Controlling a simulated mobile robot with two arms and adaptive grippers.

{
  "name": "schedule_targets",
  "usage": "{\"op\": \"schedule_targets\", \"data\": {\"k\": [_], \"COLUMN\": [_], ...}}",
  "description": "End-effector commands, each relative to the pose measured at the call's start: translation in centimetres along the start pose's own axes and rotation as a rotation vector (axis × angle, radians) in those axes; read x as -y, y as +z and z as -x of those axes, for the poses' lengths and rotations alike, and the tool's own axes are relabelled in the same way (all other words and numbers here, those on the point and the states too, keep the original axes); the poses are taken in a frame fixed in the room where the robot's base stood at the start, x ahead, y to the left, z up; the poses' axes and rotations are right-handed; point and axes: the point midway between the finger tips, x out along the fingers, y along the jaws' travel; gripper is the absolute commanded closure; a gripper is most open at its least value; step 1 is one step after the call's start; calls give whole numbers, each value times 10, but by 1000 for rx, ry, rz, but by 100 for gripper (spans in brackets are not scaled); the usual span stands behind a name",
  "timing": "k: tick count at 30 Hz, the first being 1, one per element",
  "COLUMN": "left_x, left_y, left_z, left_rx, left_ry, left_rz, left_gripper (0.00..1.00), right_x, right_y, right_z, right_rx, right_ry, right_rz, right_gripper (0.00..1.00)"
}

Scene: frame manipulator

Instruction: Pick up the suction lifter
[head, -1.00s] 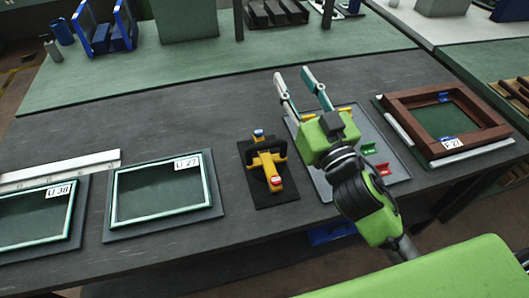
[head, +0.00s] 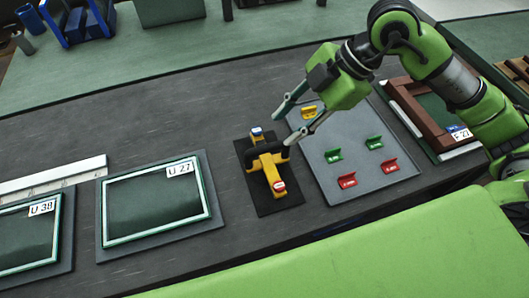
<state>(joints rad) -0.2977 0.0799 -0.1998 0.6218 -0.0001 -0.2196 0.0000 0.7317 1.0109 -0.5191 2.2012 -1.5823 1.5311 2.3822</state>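The suction lifter (head: 268,168) is yellow with a dark handle bar and red and blue ends. It lies on a black mat (head: 285,199) near the middle of the dark table. My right gripper (head: 282,130) comes in from the upper right, with its two fingers spread apart. One fingertip is close to the right end of the lifter's handle; the other is farther back, beyond the lifter. I cannot tell whether either touches it. Nothing shows held between the fingers. My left gripper is not in view.
A grey tray (head: 330,184) with several small red, green and yellow pieces lies right of the lifter. A brown frame (head: 421,110) is partly behind my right arm. Panels marked U 27 (head: 158,239) and U 38 (head: 28,272) lie left, with a pale strip (head: 60,176) behind.

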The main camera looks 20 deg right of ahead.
Motion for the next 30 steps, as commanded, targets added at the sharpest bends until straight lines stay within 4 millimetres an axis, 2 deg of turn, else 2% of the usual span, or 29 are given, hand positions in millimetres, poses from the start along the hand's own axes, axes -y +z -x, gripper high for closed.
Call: {"op": "schedule_targets", "data": {"k": [1,5,15,22,25,30], "left_x": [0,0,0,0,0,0], "left_y": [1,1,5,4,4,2], "left_z": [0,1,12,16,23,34], "left_rx": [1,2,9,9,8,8], "left_ry": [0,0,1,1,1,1], "left_rz": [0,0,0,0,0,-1], "left_gripper": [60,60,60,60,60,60], "right_x": [-1,-1,0,-1,-3,-7], "right_y": [12,26,32,34,33,35], "right_z": [5,4,-57,-76,-85,-112], "right_rx": [47,105,104,105,103,104], "right_ry": [0,-3,-6,-4,-6,-6], "right_rz": [-25,-61,-64,-62,-64,-64], "right_gripper": [66,66,66,66,66,66]}}
